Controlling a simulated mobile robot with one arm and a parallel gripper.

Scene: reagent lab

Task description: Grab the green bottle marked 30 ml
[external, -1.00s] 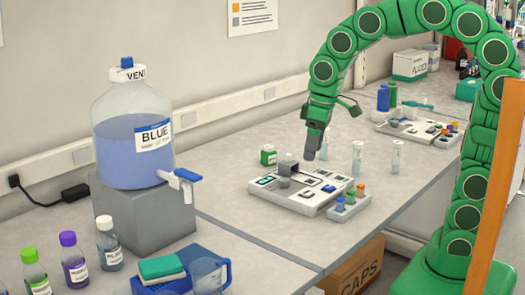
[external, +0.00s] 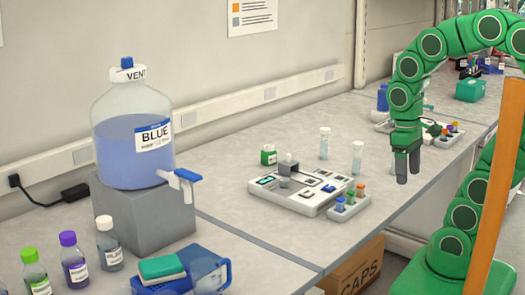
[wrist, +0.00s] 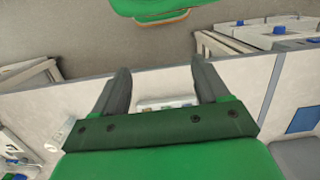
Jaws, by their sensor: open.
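A small green jar (external: 268,155) with a pale label stands on the bench behind the white tray device. A bottle with a bright green cap (external: 33,268) stands at the front left. No 30 ml mark is readable on either, so I cannot tell which is the marked one. My gripper (external: 408,174) hangs open and empty, fingers down, over the bench's right front edge, apart from both. In the wrist view, its two dark fingers (wrist: 160,68) are spread with nothing held between them; neither bottle can be made out there.
The white tray device (external: 300,192) and a rack of coloured vials (external: 348,204) sit left of my gripper. Clear vials (external: 357,157) stand behind them. A large BLUE carboy (external: 135,140) on a grey block fills the left.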

